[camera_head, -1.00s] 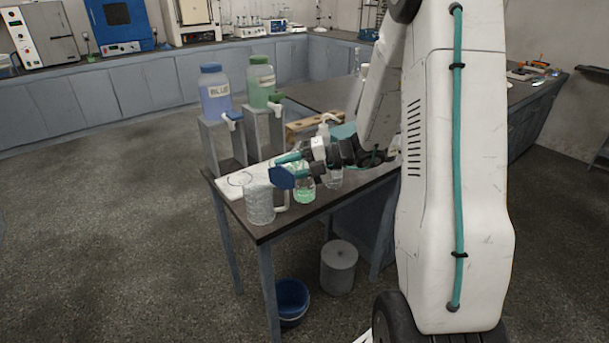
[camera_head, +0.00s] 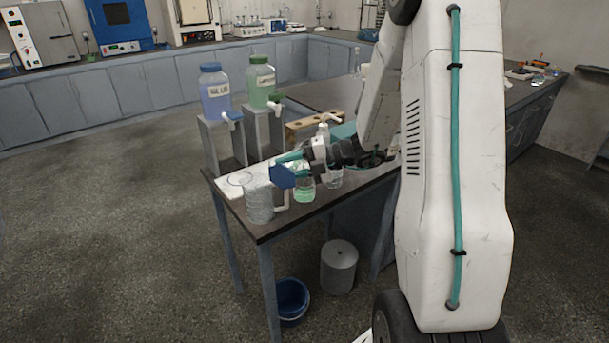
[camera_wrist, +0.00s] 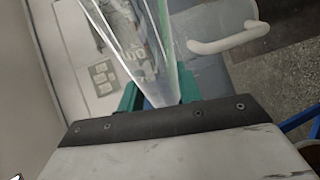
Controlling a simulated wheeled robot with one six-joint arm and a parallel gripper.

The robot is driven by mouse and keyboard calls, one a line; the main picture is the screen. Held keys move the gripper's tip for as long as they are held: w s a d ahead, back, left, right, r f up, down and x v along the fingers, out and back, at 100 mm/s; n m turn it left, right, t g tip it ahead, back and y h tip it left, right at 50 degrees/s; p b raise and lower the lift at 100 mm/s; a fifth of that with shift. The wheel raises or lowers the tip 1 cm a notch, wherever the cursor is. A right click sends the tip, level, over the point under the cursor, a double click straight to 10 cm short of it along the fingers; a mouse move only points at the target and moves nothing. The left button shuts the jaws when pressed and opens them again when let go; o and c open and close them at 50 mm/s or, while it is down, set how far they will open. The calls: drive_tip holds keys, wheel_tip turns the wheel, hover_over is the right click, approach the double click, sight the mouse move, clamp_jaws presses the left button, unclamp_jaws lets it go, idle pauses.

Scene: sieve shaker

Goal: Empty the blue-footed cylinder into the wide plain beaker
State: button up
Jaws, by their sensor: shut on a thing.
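My gripper (camera_head: 292,164) is shut on the blue-footed cylinder, whose blue foot (camera_head: 281,176) shows at the gripper's left end, above the table. In the wrist view its clear tube (camera_wrist: 148,45) runs between the teal fingers (camera_wrist: 130,96), slanting up the picture. The rest of the cylinder is hard to make out in the head view. A large clear vessel (camera_head: 258,204) stands at the table's front left corner, with a white handle (camera_head: 282,195) beside it. A glass with green liquid (camera_head: 304,189) stands below my gripper. I cannot tell which vessel is the wide plain beaker.
A clear glass (camera_head: 334,178) stands right of the green one. A white board (camera_head: 229,190) lies at the left edge. Blue (camera_head: 215,95) and green (camera_head: 262,84) tapped bottles stand on raised stands behind. A wooden rack (camera_head: 300,130) is farther back. A blue bucket (camera_head: 291,300) is on the floor.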

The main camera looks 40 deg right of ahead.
drive_tip(key=shift+m, duration=0.3)
idle(0.6)
